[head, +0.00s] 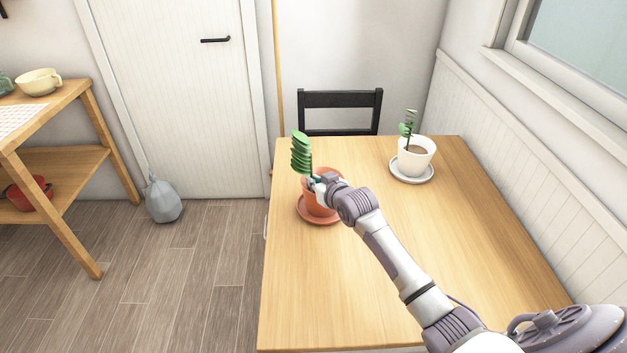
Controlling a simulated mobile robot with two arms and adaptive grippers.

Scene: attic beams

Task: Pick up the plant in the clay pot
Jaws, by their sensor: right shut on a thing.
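The plant in the clay pot stands on the wooden table (330,290) near its left edge. Its green leaves (301,152) rise above the orange-brown clay pot (315,207), which is over a matching saucer (325,219). My right gripper (315,183) reaches in from the lower right and is shut at the pot's upper part. My gripper and wrist hide much of the rim and the plant's base. I cannot tell whether the pot touches the saucer. My left gripper is not in view.
A white pot with a small plant (414,160) stands on a white saucer at the table's back right. A black chair (340,100) is behind the table. A wooden shelf (75,160) and a grey bag (163,199) are at left. The table's front left is clear.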

